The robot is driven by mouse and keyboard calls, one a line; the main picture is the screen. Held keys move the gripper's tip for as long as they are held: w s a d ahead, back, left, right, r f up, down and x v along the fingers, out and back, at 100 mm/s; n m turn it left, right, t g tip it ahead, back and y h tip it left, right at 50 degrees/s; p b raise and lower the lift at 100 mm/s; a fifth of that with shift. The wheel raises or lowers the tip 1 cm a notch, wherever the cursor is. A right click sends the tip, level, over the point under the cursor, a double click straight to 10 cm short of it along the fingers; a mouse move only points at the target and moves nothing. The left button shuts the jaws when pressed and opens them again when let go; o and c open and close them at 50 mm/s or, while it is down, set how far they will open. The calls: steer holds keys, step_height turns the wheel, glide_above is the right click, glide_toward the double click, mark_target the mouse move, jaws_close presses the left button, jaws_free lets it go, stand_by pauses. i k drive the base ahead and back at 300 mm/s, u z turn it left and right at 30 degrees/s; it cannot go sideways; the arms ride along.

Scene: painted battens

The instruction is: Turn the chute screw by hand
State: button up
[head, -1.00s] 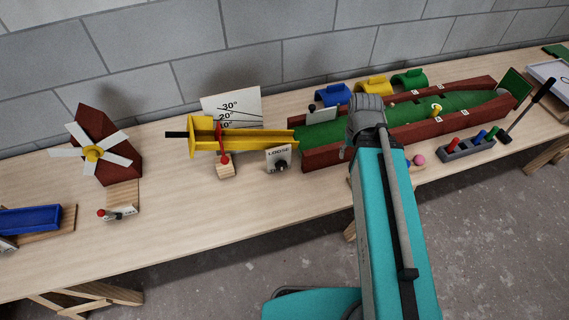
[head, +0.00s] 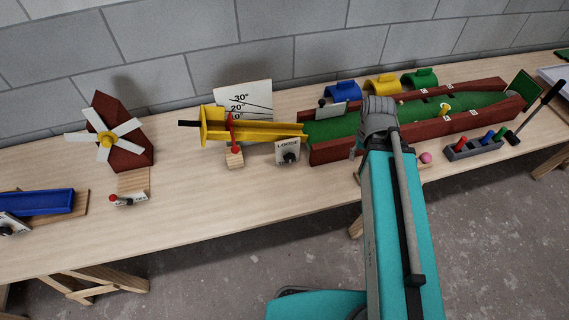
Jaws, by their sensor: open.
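The yellow chute (head: 265,134) lies on the bench in the head view, running from the left toward the green lane. A white angle card (head: 252,94) stands behind it. A red upright piece (head: 234,134) on a small wooden block is at its side. A white plate (head: 283,147) marked LOOSE carries a black knob (head: 291,157), which looks like the chute screw; its lower lettering is hidden by the knob. My teal arm and grey joint are right of this plate, clearly apart from it in the picture. My gripper cannot be made out; the arm hides that area.
A green lane with red walls (head: 470,123) stands to the right, partly behind my arm. A pinwheel (head: 107,139) and blue tray (head: 38,202) are at left. A grey rack (head: 474,149) holds coloured pegs. Bench space in front of the chute (head: 220,195) is clear.

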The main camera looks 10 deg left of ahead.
mark_target(289, 158)
steer(key=k, duration=1.5)
steer(key=u, duration=1.2)
steer(key=i, duration=1)
steer(key=z, duration=0.05)
